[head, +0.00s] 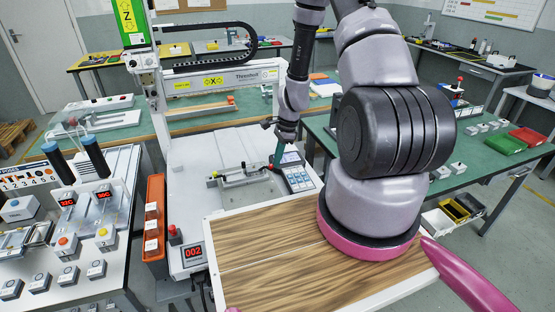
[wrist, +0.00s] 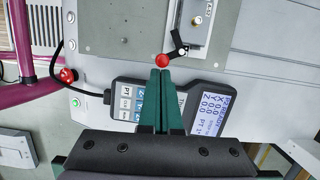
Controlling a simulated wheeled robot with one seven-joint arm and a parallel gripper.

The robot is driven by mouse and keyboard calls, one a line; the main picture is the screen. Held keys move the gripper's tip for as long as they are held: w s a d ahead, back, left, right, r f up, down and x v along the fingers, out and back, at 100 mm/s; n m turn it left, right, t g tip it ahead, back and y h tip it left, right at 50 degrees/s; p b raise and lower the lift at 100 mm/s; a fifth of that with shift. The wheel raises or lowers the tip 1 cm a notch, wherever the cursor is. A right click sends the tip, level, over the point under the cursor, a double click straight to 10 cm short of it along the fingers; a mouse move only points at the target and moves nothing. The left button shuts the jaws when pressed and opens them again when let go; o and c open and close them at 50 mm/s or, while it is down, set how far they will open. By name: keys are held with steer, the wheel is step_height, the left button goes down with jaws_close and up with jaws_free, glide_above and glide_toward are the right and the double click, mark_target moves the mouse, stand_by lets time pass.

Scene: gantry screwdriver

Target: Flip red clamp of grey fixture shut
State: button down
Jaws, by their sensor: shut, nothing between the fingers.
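The red clamp shows as a round red knob (wrist: 162,60) with a black lever (wrist: 178,46) beside it in the wrist view. It sits at the near end of the grey fixture (wrist: 200,22), which lies on a grey plate. In the head view the fixture (head: 238,177) is on the white machine bed. My gripper (wrist: 162,72) has green fingers, shut and empty, with the tips right at the red knob; I cannot tell whether they touch it. In the head view my gripper (head: 276,167) points down at the fixture's right end, hiding part of the clamp.
A keypad pendant with a display (wrist: 200,110) lies under and beside my fingers; it also shows in the head view (head: 296,174). A red stop button (wrist: 68,75) and a green button (wrist: 76,102) are to the left. The gantry frame (head: 150,90) stands behind left.

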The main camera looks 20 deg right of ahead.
steer(key=shift+s+a+m, duration=0.2)
steer(key=shift+s+m, duration=0.05)
steer(key=shift+m, duration=0.15)
steer(key=shift+w+a, duration=0.1)
steer(key=shift+w, duration=0.05)
steer(key=shift+w+a, duration=0.4)
steer(key=shift+w, duration=0.1)
steer(key=shift+d, duration=0.15)
stand_by(0.3)
